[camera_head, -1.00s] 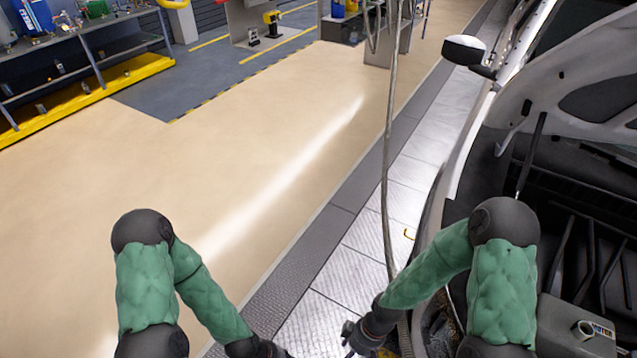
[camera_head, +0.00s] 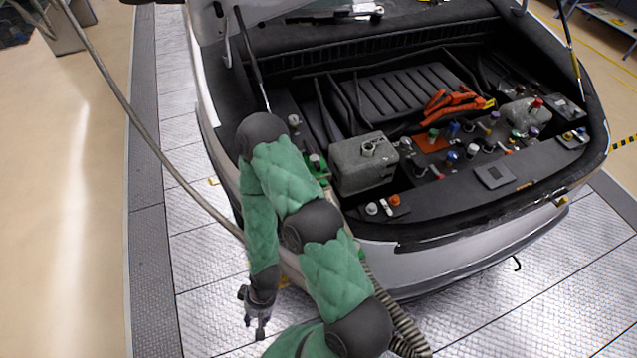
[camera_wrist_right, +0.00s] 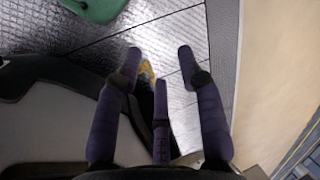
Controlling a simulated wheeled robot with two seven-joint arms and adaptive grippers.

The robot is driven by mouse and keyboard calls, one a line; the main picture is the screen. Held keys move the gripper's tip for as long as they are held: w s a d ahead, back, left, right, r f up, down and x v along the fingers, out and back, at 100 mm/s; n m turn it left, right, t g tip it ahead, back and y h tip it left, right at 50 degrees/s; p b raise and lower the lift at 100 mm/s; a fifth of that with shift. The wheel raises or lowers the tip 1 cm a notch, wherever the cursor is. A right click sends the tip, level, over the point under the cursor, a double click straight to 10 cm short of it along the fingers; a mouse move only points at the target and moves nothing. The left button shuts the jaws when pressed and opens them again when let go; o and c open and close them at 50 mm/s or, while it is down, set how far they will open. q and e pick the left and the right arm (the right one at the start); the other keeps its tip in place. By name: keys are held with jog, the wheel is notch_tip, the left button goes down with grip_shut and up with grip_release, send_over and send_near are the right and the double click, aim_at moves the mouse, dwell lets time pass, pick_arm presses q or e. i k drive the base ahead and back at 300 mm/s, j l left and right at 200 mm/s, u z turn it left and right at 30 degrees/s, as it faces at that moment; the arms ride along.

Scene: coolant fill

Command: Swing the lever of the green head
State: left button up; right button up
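A green part (camera_head: 324,170), probably the green head, shows at the left front of the car's open bay, beside a grey tank (camera_head: 364,162). My right arm partly covers it, and I cannot make out its lever. My right gripper (camera_head: 258,327) hangs low over the metal floor, left of the car and well apart from the green part. In the right wrist view, its fingers (camera_wrist_right: 160,62) are spread and empty. My left gripper is out of view.
The car's bay holds several coloured caps and an orange cable bundle (camera_head: 455,107). A ribbed hose (camera_head: 398,322) hangs in front of the bumper, close to my right arm. Another hose (camera_head: 150,135) crosses the left side. The tan floor (camera_head: 75,230) at left is clear.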

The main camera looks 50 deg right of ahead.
aim_at(313, 158)
jog(key=j+z, duration=0.15)
jog(key=z, duration=0.25)
jog(key=k+j+z, duration=0.1)
jog(key=z, duration=0.25)
jog(key=k+j+z, duration=0.1)
jog(key=z, duration=0.3)
jog(key=i+l+z, duration=0.1)
jog(key=z, duration=0.25)
jog(key=i+z, duration=0.3)
jog(key=k+l, duration=0.05)
